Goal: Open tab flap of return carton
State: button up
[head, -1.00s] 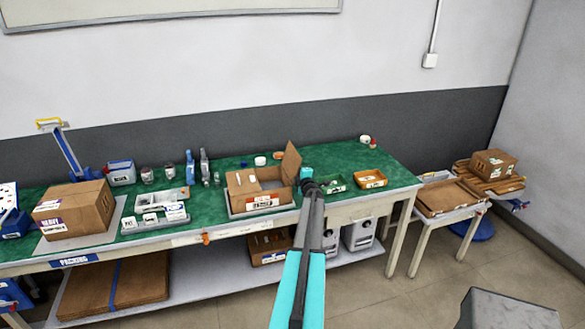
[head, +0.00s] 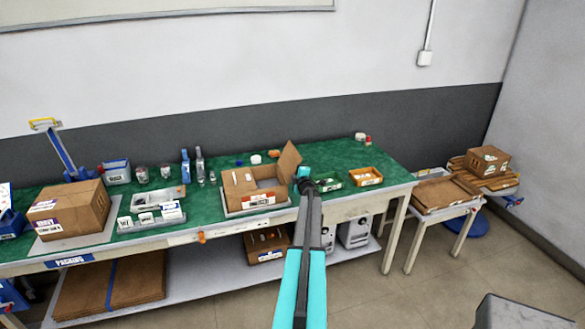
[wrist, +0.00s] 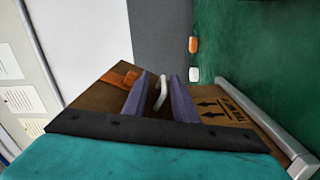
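The return carton (head: 258,198) is an open brown box with a white and red label on its front, on the green bench. One brown flap (head: 289,160) stands up at its right side. My gripper (head: 304,178) is at the carton's right end, by that flap. In the wrist view my gripper (wrist: 160,98) has two purple fingers spread apart. A white curved tab (wrist: 160,92) shows between them, with gaps on both sides. Brown cardboard (wrist: 98,95) with an orange patch lies behind the fingers. Whether the fingers touch the cardboard is hidden.
A closed carton (head: 70,209) stands at the left of the bench. White trays (head: 150,220) lie left of the return carton. Small bottles and caps stand along the back.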

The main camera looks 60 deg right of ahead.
jog(key=shift+w+a, duration=0.1)
jog(key=shift+b+v, duration=0.35)
jog(key=shift+v, duration=0.5)
jog(key=b+v, duration=0.4)
jog(key=v, duration=0.8)
dwell(0.3)
